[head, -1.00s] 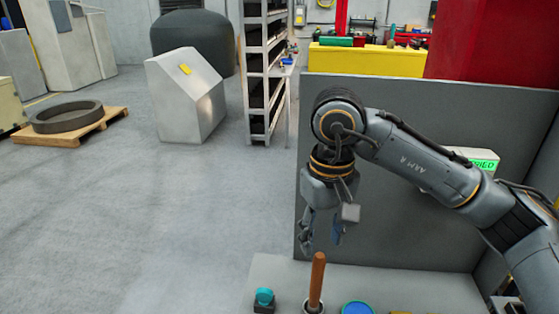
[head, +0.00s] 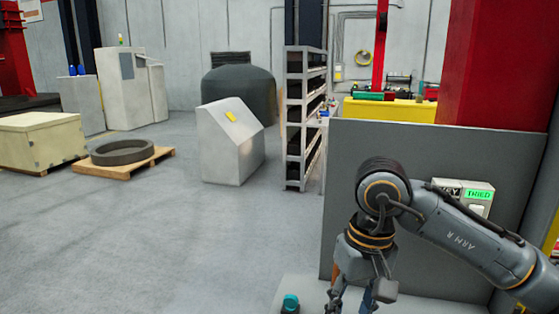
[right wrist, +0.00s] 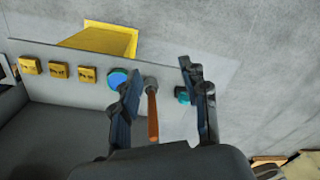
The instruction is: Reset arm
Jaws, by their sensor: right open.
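My right gripper (head: 350,304) hangs at the bottom of the head view, in front of a grey panel, with its fingertips cut off by the frame edge. In the right wrist view my right gripper (right wrist: 160,70) is open, with its two dark fingers apart. A brown-handled lever (right wrist: 152,115) shows between the fingers in that view, closer to the left finger. I cannot tell its distance from them, and no grasp shows. A teal knob (head: 290,303) stands on the bench, and also shows beside the right finger in the wrist view (right wrist: 181,96). My left gripper is not in view.
A blue round button (right wrist: 117,78) and several yellow blocks (right wrist: 58,70) sit in a row on the bench top. The grey panel (head: 345,220) rises behind my right arm. A sign (head: 479,195) reads TRIED. Open floor (head: 190,250) lies to the left.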

